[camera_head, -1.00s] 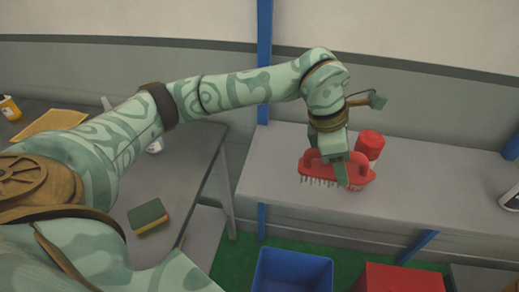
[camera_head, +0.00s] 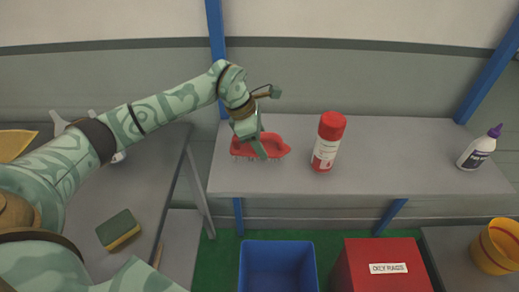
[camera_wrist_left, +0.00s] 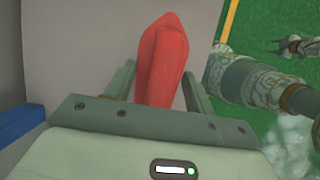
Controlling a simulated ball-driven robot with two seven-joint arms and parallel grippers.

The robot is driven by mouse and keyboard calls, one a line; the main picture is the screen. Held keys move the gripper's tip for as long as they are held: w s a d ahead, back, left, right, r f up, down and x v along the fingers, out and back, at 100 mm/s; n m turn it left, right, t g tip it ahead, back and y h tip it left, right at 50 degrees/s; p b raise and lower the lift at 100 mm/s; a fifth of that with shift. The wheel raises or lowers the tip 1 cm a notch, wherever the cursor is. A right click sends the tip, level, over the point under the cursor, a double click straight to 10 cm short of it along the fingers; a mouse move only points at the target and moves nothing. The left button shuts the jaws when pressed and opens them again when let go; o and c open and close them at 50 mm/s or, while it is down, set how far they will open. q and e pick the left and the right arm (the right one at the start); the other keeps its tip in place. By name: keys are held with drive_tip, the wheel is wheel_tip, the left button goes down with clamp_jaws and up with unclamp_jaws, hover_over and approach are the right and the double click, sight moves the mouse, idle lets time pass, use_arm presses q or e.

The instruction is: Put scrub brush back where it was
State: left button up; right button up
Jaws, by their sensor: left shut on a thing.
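The red scrub brush (camera_head: 275,147) is at the left part of the grey shelf (camera_head: 410,170), bristles down, at or just above its surface; I cannot tell if it touches. My left gripper (camera_head: 262,150) comes down over it and is shut on its handle. In the left wrist view the red brush (camera_wrist_left: 163,60) sits between the two fingers of the left gripper (camera_wrist_left: 160,85). My right gripper shows in the left wrist view (camera_wrist_left: 287,46), far off to the right over the green floor, small, its jaws unclear.
A red-capped spray can (camera_head: 326,145) stands right of the brush. A white bottle (camera_head: 478,150) is at the shelf's right. Below are a blue bin (camera_head: 277,268), a red oily rags box (camera_head: 385,268) and a yellow bucket (camera_head: 495,247). A sponge (camera_head: 119,229) lies on the left table. The shelf's middle is clear.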

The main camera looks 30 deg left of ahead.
use_arm(q)
drive_tip(key=shift+w+a+f, duration=0.1)
drive_tip(key=shift+a+f, duration=0.05)
drive_tip(key=shift+f, duration=0.8)
drive_tip(key=shift+w+a+f, duration=0.1)
drive_tip(key=shift+f, duration=0.8)
drive_tip(key=shift+f, duration=0.15)
drive_tip(key=o, duration=1)
drive_tip(key=shift+c, duration=0.2)
drive_tip(key=v, duration=1.2)
drive_tip(key=shift+s+p, duration=0.15)
drive_tip(key=shift+p, duration=0.2)
